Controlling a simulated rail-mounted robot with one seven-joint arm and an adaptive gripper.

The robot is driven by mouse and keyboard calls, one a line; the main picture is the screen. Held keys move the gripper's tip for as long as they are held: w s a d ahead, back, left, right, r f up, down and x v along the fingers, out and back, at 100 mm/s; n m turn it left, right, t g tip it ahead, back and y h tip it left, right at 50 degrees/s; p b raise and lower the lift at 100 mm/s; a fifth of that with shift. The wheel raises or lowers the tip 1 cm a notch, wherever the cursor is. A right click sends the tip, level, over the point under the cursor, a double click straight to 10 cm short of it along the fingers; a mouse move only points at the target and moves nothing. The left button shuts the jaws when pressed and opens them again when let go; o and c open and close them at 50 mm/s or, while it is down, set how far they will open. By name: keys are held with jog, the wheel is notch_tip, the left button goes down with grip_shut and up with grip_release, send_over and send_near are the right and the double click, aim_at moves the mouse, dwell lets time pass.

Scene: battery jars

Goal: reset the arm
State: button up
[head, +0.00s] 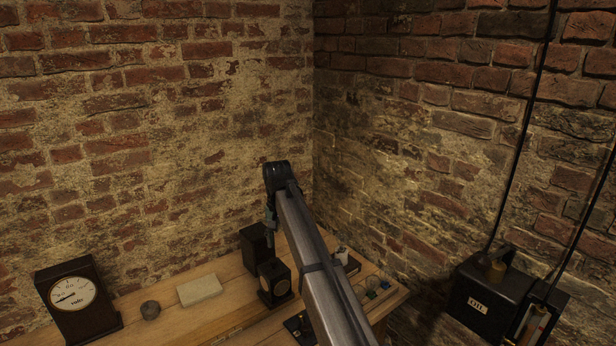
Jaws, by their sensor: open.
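My arm rises from the bottom of the head view over the wooden bench (240,300) and ends at a dark rounded joint. My gripper (270,240) hangs below that joint, small and mostly hidden along the arm's left side. It is open, and I see nothing held in it. It shows in front of a tall dark box (253,250) at the back of the bench; I cannot tell the distance between them.
A dark round-faced instrument (275,282) is beside my arm. A white item (342,256) is right. Brick walls enclose the corner.

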jog(key=s+d+f+n+p, duration=0.1)
jog(key=s+d+f+n, duration=0.1)
jog(key=s+d+f, duration=0.3)
jog(key=s+d+f+n+g, duration=0.1)
jog(key=s+d+f+n, duration=0.1)
jog(key=s+d+f, duration=0.3)
jog(key=s+d+f+n+g+p, duration=0.1)
jog(key=s+d+f, duration=0.4)
jog(key=f, duration=0.6)
jog(key=shift+d+f+n+p, duration=0.25)
jog(key=shift+d+n+p, duration=0.1)
jog(key=shift+n, duration=0.45)
jog(key=s+d+f+m+g+b, duration=0.1)
jog(key=s+d+f, duration=0.3)
jog(key=s+f, duration=0.3)
jog(key=s+d+f+m+g+b, duration=0.1)
jog(key=s+d+f, duration=0.25)
jog(key=f, duration=0.55)
jog(key=s+d+f+m+b, duration=0.1)
jog(key=s+f, duration=0.4)
jog(key=s, duration=0.5)
jog(key=s+d+f+m+g+b, duration=0.1)
jog(key=s+d+f, duration=0.3)
jog(key=s, duration=0.7)
jog(key=s+d+f+m+g+b, duration=0.1)
jog(key=s+d+f+m, duration=0.1)
jog(key=s+f, duration=0.6)
jog(key=shift+s+d+m, duration=0.35)
jog(key=shift+s+m, duration=0.05)
jog(key=shift+s, duration=0.75)
